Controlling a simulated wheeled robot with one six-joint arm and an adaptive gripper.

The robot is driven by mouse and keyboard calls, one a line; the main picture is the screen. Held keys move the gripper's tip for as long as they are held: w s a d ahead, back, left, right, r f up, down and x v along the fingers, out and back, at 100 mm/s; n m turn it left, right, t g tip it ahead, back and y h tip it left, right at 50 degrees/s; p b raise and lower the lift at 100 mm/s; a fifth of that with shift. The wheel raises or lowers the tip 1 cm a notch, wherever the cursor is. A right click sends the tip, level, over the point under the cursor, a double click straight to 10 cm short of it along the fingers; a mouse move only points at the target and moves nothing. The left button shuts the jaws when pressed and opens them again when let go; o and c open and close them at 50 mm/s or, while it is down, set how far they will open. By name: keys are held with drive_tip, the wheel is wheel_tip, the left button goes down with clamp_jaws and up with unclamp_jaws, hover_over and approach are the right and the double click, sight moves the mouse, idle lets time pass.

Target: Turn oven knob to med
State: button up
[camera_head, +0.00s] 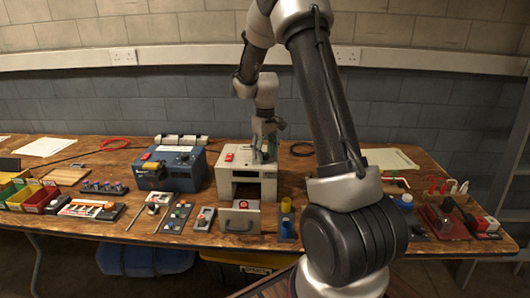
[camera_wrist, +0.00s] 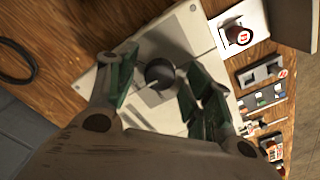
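The white oven (camera_head: 228,186) stands near the middle of the table, with its front opening facing me. My gripper (camera_head: 265,152) points down over the right part of its top. In the wrist view, a dark round knob (camera_wrist: 160,73) sits on the pale top panel, between the fingers of my gripper (camera_wrist: 160,68). The green-padded fingers are open, with a visible gap on each side of the knob. How high the fingertips are above the panel is hard to tell. The knob's pointer and any med mark are not readable. In the head view, my gripper hides the knob.
A blue machine (camera_head: 182,170) stands to the left of the oven. A grey box with a red knob (camera_head: 241,218) stands in front of it. Yellow and blue cylinders (camera_head: 286,206) stand to its right. Small panels and bins crowd the table front. A wall is behind.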

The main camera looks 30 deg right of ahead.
sight(265, 154)
wheel_tip(265, 154, up, 12)
idle(0.6)
idle(0.4)
drive_tip(key=s+a+r+t, duration=0.1)
drive_tip(key=s+a+r, duration=0.1)
drive_tip(key=s, duration=0.8)
drive_tip(key=s+a+r+m+t, duration=0.1)
drive_tip(key=s+a+r+t, duration=0.1)
drive_tip(key=s, duration=0.8)
drive_tip(key=s+a+r+t, duration=0.1)
drive_tip(key=s+a+r, duration=0.2)
drive_tip(key=s, duration=0.7)
drive_tip(key=shift+s+r, duration=0.4)
